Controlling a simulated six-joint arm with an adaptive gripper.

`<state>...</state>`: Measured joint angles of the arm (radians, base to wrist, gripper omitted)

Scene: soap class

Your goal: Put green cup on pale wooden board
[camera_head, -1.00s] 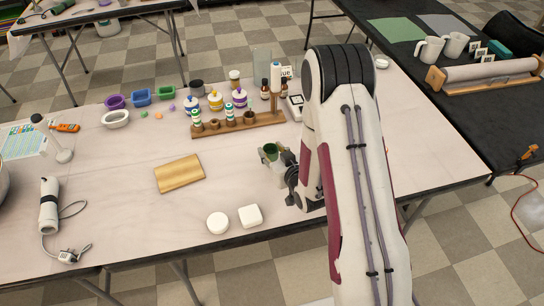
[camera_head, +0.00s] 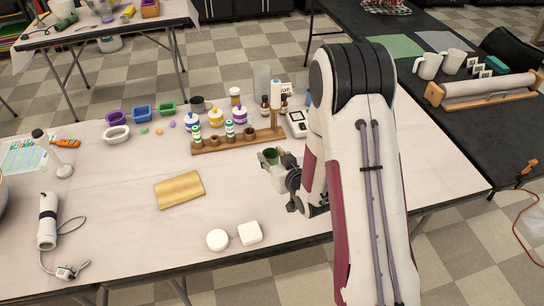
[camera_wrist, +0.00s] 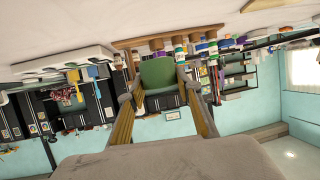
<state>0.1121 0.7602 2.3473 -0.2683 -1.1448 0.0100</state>
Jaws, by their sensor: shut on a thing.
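The green cup (camera_head: 271,155) is between the fingers of my gripper (camera_head: 270,160), right of the middle of the table. In the wrist view the green cup (camera_wrist: 158,75) sits between the two fingertips of my gripper (camera_wrist: 158,95), which are shut on it. I cannot tell whether the cup touches the table. The pale wooden board (camera_head: 179,190) lies flat and bare on the table, left of and nearer than the gripper. My arm hides the table's right part.
A wooden rack (camera_head: 235,140) with several bottles stands behind the cup. Two white soap pieces, one round (camera_head: 217,240) and one square (camera_head: 250,232), lie near the front edge. The table between cup and board is clear.

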